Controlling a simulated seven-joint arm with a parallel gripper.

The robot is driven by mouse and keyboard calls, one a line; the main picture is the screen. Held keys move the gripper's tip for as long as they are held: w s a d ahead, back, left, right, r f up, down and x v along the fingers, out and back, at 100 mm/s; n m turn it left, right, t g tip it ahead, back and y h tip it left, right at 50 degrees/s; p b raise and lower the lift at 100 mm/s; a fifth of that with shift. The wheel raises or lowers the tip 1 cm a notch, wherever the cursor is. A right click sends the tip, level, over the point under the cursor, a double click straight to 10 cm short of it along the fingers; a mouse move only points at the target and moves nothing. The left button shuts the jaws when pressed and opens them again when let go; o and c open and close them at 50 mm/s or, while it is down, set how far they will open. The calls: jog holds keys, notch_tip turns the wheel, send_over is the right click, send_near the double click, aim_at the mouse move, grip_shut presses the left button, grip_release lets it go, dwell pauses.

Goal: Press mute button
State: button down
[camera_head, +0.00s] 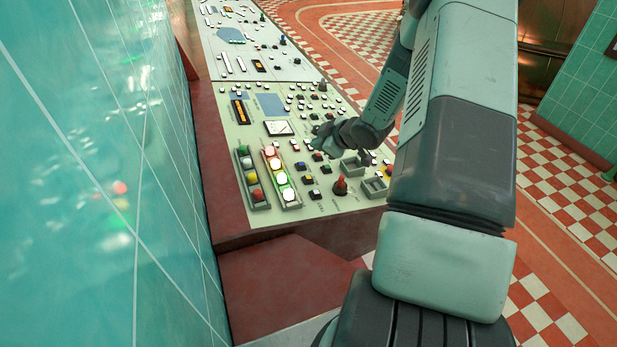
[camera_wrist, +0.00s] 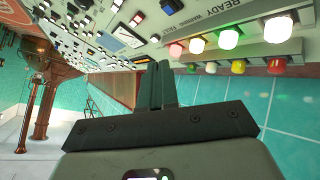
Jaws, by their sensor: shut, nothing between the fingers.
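The control panel (camera_head: 233,125) is pale green, with many small buttons, lamps and switches. I cannot make out a mute label, so I cannot tell which button is mute. Small black, blue, red and yellow buttons (camera_head: 308,180) sit right of the lit lamps, and small white buttons (camera_head: 295,147) are near my gripper. My gripper (camera_head: 318,142) is over the middle of the panel, partly hidden by my wrist. In the wrist view its fingers (camera_wrist: 160,78) are together and empty, with the panel beyond them. I cannot tell whether they touch it.
Two columns of coloured lamps stand at the panel's left, one brightly lit (camera_head: 277,165), the other dim (camera_head: 252,180). A red knob (camera_head: 341,186) rises near the front edge. A teal tiled wall (camera_head: 110,190) borders the left. A second panel section (camera_head: 245,45) lies behind.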

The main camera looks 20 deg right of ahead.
aim_at(313, 179)
jog(key=shift+a+f, duration=0.3)
jog(key=shift+f, duration=1.15)
jog(key=shift+a+f, duration=0.3)
jog(key=shift+f, duration=1.1)
jog(key=shift+a+f, duration=0.3)
jog(key=shift+f, duration=1.15)
jog(key=shift+f, duration=0.15)
jog(key=shift+f, duration=0.3)
jog(key=shift+a+f, duration=0.1)
jog(key=shift+f, duration=0.2)
jog(key=shift+r, duration=0.75)
jog(key=shift+d+r, duration=0.2)
jog(key=shift+r, duration=0.6)
jog(key=shift+d+r, duration=0.25)
jog(key=shift+r, duration=0.6)
jog(key=shift+d+r, duration=0.2)
jog(key=shift+r, duration=0.6)
